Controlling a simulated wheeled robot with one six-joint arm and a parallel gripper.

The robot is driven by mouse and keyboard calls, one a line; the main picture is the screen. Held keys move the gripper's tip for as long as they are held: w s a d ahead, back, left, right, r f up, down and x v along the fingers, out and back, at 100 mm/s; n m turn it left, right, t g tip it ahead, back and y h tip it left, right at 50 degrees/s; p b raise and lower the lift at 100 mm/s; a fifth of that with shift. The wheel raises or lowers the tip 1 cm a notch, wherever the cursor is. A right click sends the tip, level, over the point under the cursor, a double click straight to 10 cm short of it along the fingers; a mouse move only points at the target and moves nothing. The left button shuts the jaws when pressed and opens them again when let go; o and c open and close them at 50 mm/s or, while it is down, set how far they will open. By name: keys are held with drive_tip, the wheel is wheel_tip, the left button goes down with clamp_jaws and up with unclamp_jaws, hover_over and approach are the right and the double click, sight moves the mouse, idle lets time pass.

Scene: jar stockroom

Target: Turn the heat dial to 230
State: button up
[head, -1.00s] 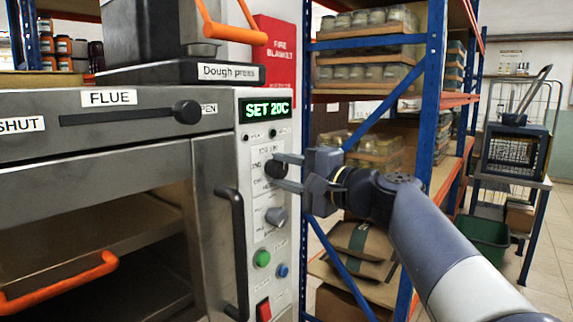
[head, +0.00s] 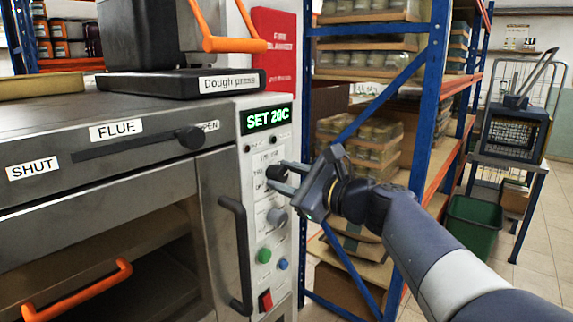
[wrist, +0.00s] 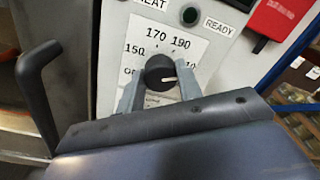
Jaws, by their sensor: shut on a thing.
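The heat dial (wrist: 158,70) is a round black knob with a white pointer mark, on the oven's pale control panel. In the wrist view its pointer points to the right, and 150, 170 and 190 are printed around it. The scale on its lower right is hidden by a finger. My gripper (wrist: 160,80) is shut on the dial, one finger on each side. In the head view my gripper (head: 280,178) reaches the panel from the right. The green display (head: 267,118) above reads SET 20C.
A grey knob (head: 277,217), a green button (head: 264,255), a blue button (head: 283,264) and a red switch (head: 265,299) sit below. A black door handle (head: 238,255) stands out left of the panel. Blue-framed shelving (head: 428,110) stands close on the right.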

drive_tip(key=m+p, duration=0.7)
drive_tip(key=shift+r, duration=0.2)
drive_tip(key=m+p, duration=0.3)
drive_tip(key=shift+g, duration=0.4)
drive_tip(key=shift+f+m+p, duration=0.15)
drive_tip(key=shift+m+p, duration=0.75)
drive_tip(key=shift+p, duration=0.1)
drive_tip(key=o, duration=1)
drive_tip(key=b+v, duration=0.1)
drive_tip(key=v, duration=0.9)
drive_tip(key=shift+s+d, duration=0.2)
drive_tip(key=shift+d, duration=0.15)
